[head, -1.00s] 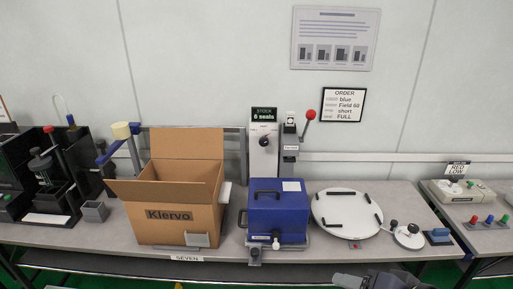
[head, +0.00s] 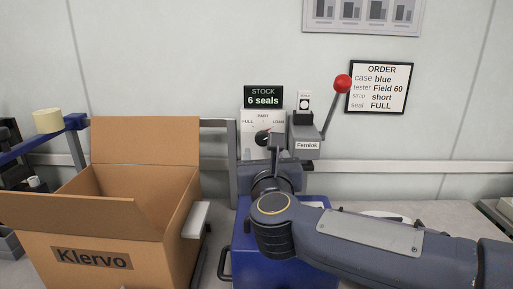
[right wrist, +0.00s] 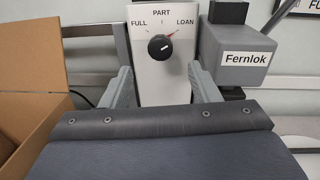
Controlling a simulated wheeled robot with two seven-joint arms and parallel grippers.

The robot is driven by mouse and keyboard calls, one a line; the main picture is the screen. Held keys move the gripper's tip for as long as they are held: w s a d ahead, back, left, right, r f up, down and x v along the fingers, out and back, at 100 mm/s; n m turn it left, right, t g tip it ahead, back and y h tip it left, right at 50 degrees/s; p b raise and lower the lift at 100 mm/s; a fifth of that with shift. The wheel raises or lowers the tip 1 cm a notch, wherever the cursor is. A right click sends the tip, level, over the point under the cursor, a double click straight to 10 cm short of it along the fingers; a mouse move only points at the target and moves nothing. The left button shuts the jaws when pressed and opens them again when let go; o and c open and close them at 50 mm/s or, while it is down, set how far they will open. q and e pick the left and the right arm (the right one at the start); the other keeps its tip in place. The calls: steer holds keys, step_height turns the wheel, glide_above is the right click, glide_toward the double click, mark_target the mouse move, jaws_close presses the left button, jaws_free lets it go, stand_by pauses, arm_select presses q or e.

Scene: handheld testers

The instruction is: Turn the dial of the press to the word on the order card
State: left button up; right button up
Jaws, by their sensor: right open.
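The press dial is a black knob (right wrist: 159,48) on a white plate (right wrist: 180,80) marked FULL at left, PART at top and LOAN at right. Its pointer mark leans up and right, towards LOAN. The dial (head: 263,138) also shows in the head view, partly behind my gripper. The order card (head: 379,88) on the wall reads case blue, tester Field 60, strap short, seal FULL. My right gripper (right wrist: 162,76) is open, its fingers apart below and either side of the knob, not closed on it. It also shows in the head view (head: 276,143). My left gripper is out of view.
The grey press head (right wrist: 238,62), labelled Fernlok, stands right of the dial, with a red-knobbed lever (head: 342,84). A display (head: 263,97) reads STOCK 6 seals. An open Klervo carton (head: 185,215) stands left. A blue case (head: 240,262) lies under my right arm.

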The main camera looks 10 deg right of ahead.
mark_target(263, 140)
steer(key=w, duration=0.2)
steer(key=w+d, duration=0.1)
steer(key=w, duration=0.4)
steer(key=shift+d, duration=0.25)
steer(key=shift+c, duration=0.5)
steer(key=shift+s, duration=0.1)
steer(key=c, duration=0.9)
